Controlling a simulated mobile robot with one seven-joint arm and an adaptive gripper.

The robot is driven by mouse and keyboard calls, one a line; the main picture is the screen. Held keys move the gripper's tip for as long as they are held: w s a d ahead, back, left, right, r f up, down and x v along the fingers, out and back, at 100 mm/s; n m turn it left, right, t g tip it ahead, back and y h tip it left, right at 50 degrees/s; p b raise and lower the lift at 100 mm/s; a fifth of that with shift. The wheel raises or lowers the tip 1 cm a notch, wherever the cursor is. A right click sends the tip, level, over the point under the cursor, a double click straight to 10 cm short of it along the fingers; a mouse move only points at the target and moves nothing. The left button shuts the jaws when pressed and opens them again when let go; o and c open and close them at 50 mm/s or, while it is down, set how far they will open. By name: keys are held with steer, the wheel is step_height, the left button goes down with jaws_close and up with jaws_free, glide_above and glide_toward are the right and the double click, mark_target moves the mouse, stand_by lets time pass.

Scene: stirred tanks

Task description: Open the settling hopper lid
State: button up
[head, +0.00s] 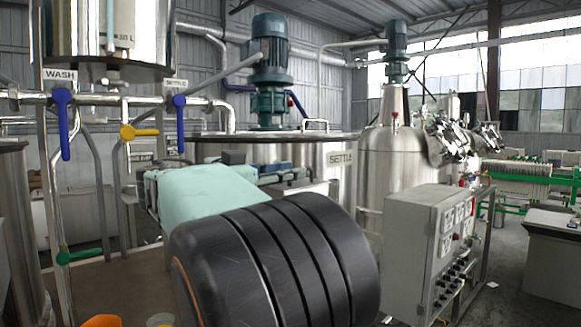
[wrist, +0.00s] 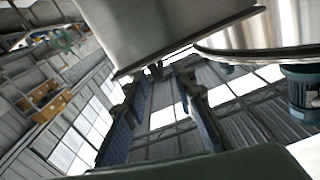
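The steel settling hopper (head: 312,153), marked SETTLE, stands mid-picture in the head view behind my arm. Its flat top is seen almost edge-on, with a small bent handle (head: 316,122) at the right of it. The lid's outline cannot be made out, and I see no raised lid. My gripper (head: 292,174) is in front of the hopper wall, below the rim, partly hidden by my arm. In the wrist view my gripper (wrist: 160,76) has its two blue-grey fingers apart with nothing held between them. A steel wall (wrist: 165,30) fills the top there, close to the fingertips.
A teal motor (head: 271,60) rises from the hopper top. Pipes with a blue valve handle (head: 180,122) and a yellow one (head: 138,132) run at left. A grey control box (head: 425,250) stands at right, before a second tank (head: 392,160).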

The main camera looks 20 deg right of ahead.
steer(key=shift+x, duration=1.75)
jaws_close()
